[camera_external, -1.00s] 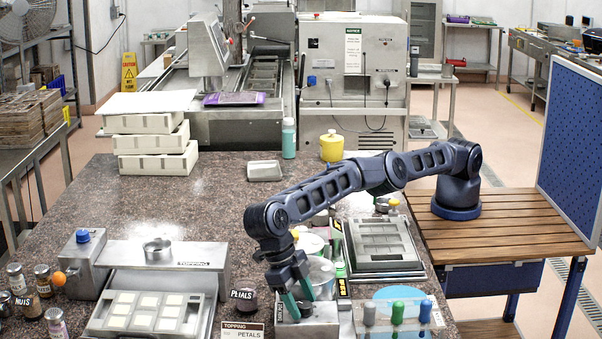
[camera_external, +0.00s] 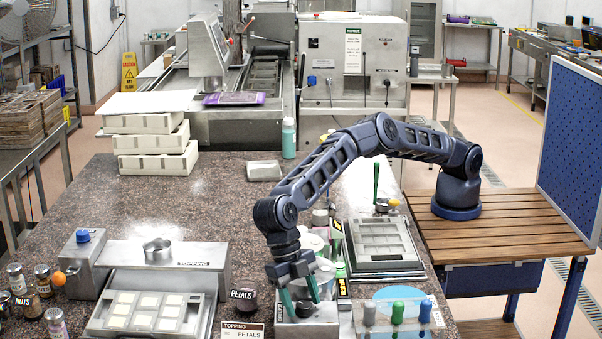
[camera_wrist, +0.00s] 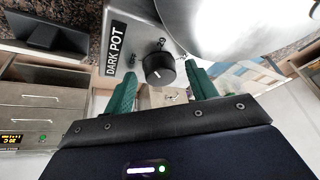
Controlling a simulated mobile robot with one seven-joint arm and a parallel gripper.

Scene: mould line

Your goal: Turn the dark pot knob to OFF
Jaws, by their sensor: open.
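The dark pot knob (camera_wrist: 158,68) is a black round knob with a white pointer line, on a metal panel labelled DARK POT (camera_wrist: 115,48) in the wrist view. In the external view the knob (camera_external: 304,309) shows small and dark between my fingertips. My gripper (camera_wrist: 163,90) is open, with one green finger on each side of the knob and visible gaps in the wrist view. In the external view my gripper (camera_external: 302,300) points down over the panel. I cannot tell which setting the pointer marks.
Metal pots stand just behind the panel. A rack with grey, green and blue handled tools (camera_external: 397,315) stands to the right. A PETALS jar (camera_external: 243,300) and a topping sign (camera_external: 243,330) are to the left. A mould tray (camera_external: 383,245) lies behind right.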

